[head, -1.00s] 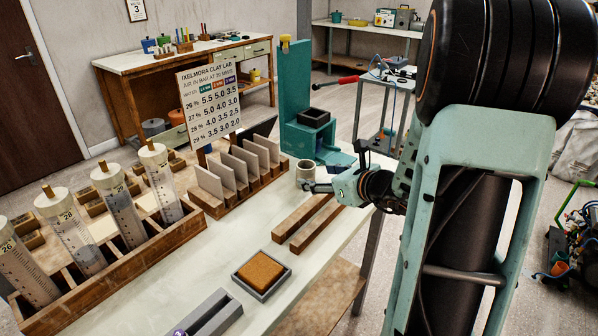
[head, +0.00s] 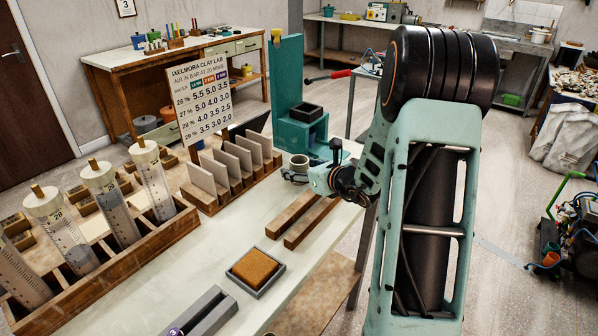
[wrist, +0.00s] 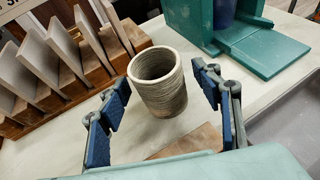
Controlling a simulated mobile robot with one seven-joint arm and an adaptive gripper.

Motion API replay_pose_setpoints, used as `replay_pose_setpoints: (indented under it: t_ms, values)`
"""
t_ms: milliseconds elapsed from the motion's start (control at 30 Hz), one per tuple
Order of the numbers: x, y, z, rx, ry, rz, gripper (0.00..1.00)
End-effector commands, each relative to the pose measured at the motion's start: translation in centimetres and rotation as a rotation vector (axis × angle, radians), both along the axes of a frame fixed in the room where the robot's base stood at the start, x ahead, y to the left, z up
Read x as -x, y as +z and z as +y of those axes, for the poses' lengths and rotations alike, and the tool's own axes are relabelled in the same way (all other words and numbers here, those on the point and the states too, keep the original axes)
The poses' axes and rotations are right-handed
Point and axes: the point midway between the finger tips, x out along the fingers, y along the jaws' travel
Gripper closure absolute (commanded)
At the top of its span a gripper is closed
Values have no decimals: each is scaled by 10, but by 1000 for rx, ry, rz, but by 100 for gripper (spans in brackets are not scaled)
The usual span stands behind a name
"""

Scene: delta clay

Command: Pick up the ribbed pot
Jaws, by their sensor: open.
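The ribbed pot (wrist: 160,88) is a small grey-beige cylinder with an open top and fine horizontal ribs. It stands upright on the pale table. In the head view the pot (head: 299,161) is small and partly covered by my gripper. My gripper (wrist: 165,100) is open, with one blue-padded finger on each side of the pot in the wrist view. A gap shows between each finger and the pot's wall. In the head view my gripper (head: 311,176) is low over the table at the pot's near side.
A wooden rack of upright tiles (head: 230,172) stands close left of the pot. A teal stand (head: 299,132) is just behind it. Two wooden bars (head: 305,218) lie in front. A sponge tray (head: 256,271) and a rack of cylinders (head: 100,262) are nearer.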

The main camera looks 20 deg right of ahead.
Motion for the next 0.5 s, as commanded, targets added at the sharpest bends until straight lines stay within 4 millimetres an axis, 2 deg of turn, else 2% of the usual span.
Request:
replay_pose_setpoints:
  t_ms: [133,367,500]
  values:
    - [-11,-4,3,0,1,0,41]
    - [-11,-4,3,0,0,0,41]
    - [-11,-4,3,0,0,0,56]
